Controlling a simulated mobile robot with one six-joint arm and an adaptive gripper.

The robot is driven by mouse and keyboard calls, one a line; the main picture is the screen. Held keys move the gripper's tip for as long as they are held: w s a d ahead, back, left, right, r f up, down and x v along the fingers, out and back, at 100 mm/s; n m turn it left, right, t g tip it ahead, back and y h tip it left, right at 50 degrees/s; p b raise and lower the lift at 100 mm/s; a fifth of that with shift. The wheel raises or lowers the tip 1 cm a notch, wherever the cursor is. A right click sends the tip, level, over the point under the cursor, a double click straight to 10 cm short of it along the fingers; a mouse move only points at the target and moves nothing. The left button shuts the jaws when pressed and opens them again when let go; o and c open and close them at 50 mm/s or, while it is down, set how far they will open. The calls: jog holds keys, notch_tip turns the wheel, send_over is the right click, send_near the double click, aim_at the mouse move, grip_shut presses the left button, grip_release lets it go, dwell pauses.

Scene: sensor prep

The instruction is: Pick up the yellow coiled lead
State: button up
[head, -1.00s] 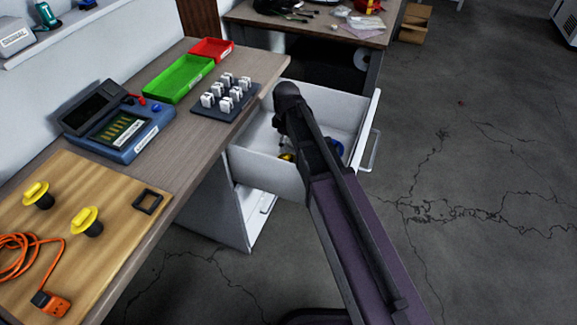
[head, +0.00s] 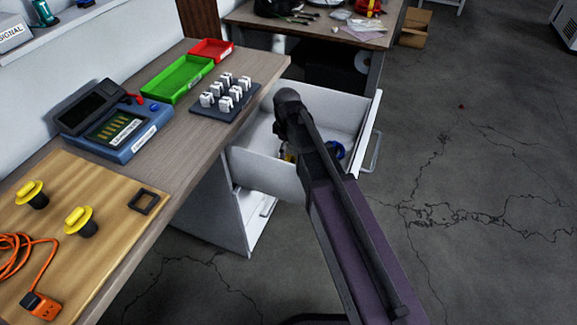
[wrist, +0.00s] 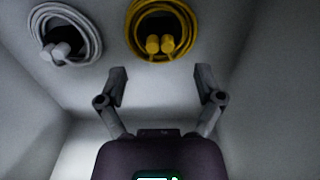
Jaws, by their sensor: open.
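The yellow coiled lead (wrist: 162,14) lies on the drawer floor, at the top middle of the wrist view, with two yellow plug ends inside its loop. The top of its coil is cut off by the frame edge. In the head view only a small bit of yellow (head: 288,157) shows beside my arm; the rest is hidden. My gripper (wrist: 161,80) is open and empty inside the drawer, its fingers apart and pointing toward the yellow lead. The fingers do not appear to touch it. In the head view my arm hides the gripper.
A white coiled lead (wrist: 90,24) lies just left of the yellow one. A blue item (head: 335,150) sits at the drawer's right. The open drawer (head: 262,171) has walls close around my gripper. The bench (head: 187,131) stands to the left, holding a green tray (head: 172,84).

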aim_at(288, 157)
jog(key=shift+s+d+f+b, duration=0.1)
jog(key=shift+f+b, duration=2.5)
jog(key=shift+b, duration=0.05)
jog(key=shift+c, duration=0.2)
grip_shut()
